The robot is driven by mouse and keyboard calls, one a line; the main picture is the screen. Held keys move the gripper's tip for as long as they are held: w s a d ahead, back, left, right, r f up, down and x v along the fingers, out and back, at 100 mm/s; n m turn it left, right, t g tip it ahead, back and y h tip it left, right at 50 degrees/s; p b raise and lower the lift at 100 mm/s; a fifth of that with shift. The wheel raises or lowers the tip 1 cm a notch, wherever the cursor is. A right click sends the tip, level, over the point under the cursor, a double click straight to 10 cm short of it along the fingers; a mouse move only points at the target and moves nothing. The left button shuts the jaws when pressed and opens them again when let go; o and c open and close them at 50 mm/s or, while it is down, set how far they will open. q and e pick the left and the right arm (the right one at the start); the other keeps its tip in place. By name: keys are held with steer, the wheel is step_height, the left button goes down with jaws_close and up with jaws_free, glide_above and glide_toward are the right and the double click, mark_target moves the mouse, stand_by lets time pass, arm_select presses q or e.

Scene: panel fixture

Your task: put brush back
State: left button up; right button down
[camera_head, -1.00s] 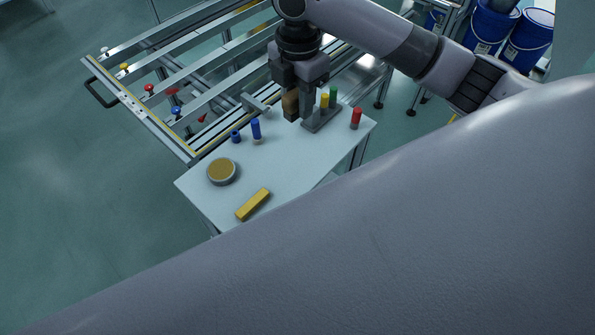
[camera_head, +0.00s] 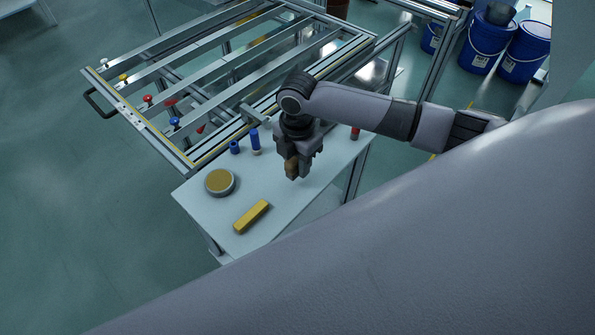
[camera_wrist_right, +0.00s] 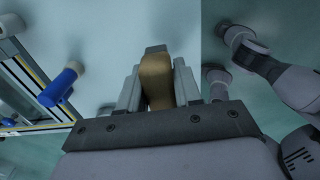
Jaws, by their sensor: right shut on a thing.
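My right gripper (camera_head: 296,172) is over the right part of the small white table. It is shut on the brush, whose brown part (camera_head: 291,166) shows between the fingers. In the right wrist view the brown part (camera_wrist_right: 156,78) sits between the two fingers (camera_wrist_right: 156,88), with a dark end beyond it. The brush's bristles cannot be made out. The grey holder seen earlier is hidden behind my right gripper and arm in the head view. My left gripper is not in view.
On the white table (camera_head: 205,207) are a round tin (camera_head: 219,182), a yellow block (camera_head: 251,216), a short blue piece (camera_head: 234,147), a taller blue cylinder (camera_head: 254,139) and a red-topped piece (camera_head: 355,133). A metal frame (camera_head: 190,75) stands behind. The table's front middle is clear.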

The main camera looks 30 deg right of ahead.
mark_target(297, 173)
steer(key=shift+f, duration=1.9)
steer(key=shift+f, duration=0.1)
steer(key=c, duration=0.8)
jaws_free()
step_height(297, 173, up, 12)
steer(key=shift+r+p, duration=0.15)
steer(key=shift+p, duration=0.35)
